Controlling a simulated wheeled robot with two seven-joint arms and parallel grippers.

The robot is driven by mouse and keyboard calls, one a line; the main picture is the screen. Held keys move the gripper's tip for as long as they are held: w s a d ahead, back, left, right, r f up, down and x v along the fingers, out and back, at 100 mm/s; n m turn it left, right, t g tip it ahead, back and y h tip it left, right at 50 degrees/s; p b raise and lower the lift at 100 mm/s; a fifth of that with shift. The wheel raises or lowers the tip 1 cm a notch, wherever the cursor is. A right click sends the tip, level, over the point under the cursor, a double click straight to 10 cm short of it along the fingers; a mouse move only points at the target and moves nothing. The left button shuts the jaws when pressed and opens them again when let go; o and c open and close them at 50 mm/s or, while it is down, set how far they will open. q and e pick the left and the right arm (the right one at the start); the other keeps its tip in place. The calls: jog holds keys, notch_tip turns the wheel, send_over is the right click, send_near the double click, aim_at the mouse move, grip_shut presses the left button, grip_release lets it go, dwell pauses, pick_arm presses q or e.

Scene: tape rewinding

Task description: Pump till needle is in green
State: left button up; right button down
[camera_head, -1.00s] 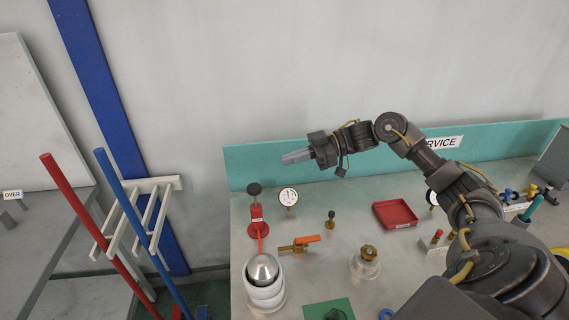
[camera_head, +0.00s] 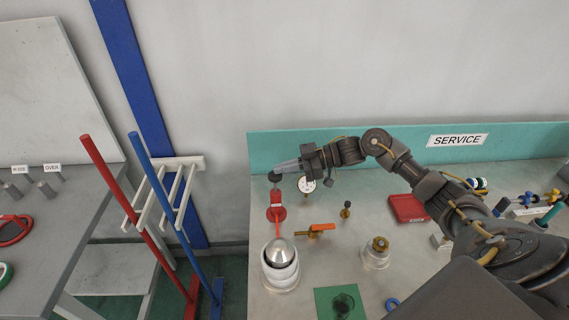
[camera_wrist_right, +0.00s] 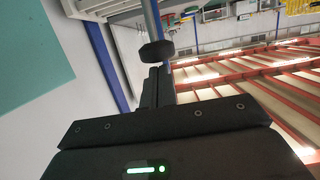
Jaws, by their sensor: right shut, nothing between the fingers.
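The red pump (camera_head: 277,206) stands on the grey bench with a black knob (camera_head: 274,177) on its top. A round white gauge (camera_head: 306,184) is just right of it, partly behind my right gripper; its needle is too small to read. My right gripper (camera_head: 277,169) is shut and empty, pointing left, its tips at or just above the knob. In the right wrist view, the black knob (camera_wrist_right: 156,50) shows just beyond the shut fingers (camera_wrist_right: 158,82); whether they touch cannot be told. My left gripper is not in view.
An orange-handled valve (camera_head: 322,228), a white cylinder with a silver dome (camera_head: 281,252) and a brass fitting (camera_head: 377,247) stand in front. A red tray (camera_head: 408,208) lies right. A teal backboard (camera_head: 380,150) runs behind. Red and blue poles (camera_head: 160,190) stand left.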

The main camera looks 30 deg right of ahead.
notch_tip(320, 180, down, 5)
jog(key=b, duration=0.3)
jog(key=shift+s+r, duration=0.1)
jog(key=r+p, duration=0.1)
jog(key=d+r, duration=0.1)
jog(key=r+p, duration=0.1)
jog(key=r, duration=0.1)
jog(key=shift+s+d+p, duration=0.3)
jog(key=shift+s+d, duration=0.05)
jog(key=shift+d, duration=0.05)
jog(key=b+v, duration=0.2)
jog(key=v, duration=0.6)
jog(key=shift+r+b, duration=0.35)
jog(key=shift+r, duration=0.05)
